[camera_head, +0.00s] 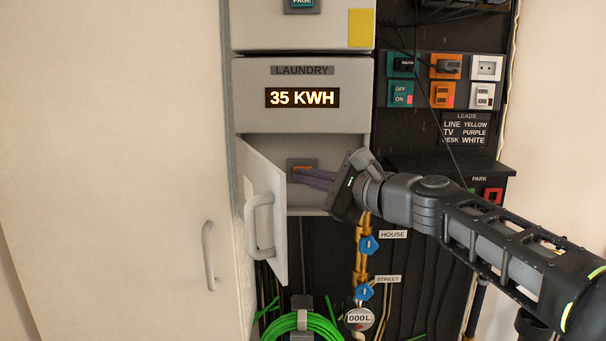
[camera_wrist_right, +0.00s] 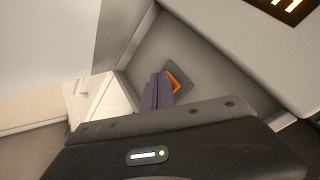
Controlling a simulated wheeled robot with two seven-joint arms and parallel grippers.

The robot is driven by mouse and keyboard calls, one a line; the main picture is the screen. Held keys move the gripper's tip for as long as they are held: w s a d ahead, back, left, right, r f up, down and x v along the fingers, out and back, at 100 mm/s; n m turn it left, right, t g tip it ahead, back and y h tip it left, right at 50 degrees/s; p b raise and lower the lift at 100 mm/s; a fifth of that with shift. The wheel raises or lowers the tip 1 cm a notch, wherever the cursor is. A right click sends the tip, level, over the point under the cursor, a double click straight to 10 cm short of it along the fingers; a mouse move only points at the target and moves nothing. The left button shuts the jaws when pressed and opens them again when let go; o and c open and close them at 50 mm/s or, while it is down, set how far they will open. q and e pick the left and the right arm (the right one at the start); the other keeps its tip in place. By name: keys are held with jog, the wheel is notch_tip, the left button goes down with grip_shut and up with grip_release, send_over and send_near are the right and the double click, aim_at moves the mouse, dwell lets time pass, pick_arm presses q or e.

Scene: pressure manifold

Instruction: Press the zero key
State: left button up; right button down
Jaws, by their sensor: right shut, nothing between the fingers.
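An orange key (camera_head: 301,169) on a grey plate sits in the recess under the laundry meter; its label is hidden or too small to read. It also shows in the right wrist view (camera_wrist_right: 173,82), partly covered by the fingers. My right gripper (camera_head: 298,175) is shut and empty, its purple fingers reaching into the recess with the tips at the key. I cannot tell whether they touch it. The display (camera_head: 302,98) above reads 35 KWH. The small white door (camera_head: 265,205) of the recess stands open to the left. My left gripper is not in view.
Blue valves (camera_head: 368,245) on a copper pipe hang below the recess, above a round gauge (camera_head: 359,319). A green coiled hose (camera_head: 301,324) hangs at the bottom. Switches and sockets (camera_head: 442,95) fill the right panel. A tall white door (camera_head: 110,170) stands at left.

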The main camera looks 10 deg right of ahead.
jog(key=shift+s+a, duration=0.15)
jog(key=shift+s, duration=0.3)
jog(key=shift+s, duration=0.1)
jog(key=s, duration=0.2)
jog(key=s+a+b, duration=0.1)
jog(key=s, duration=0.2)
jog(key=shift+s+a, duration=0.2)
jog(key=shift+s, duration=0.1)
dwell(0.3)
dwell(0.4)
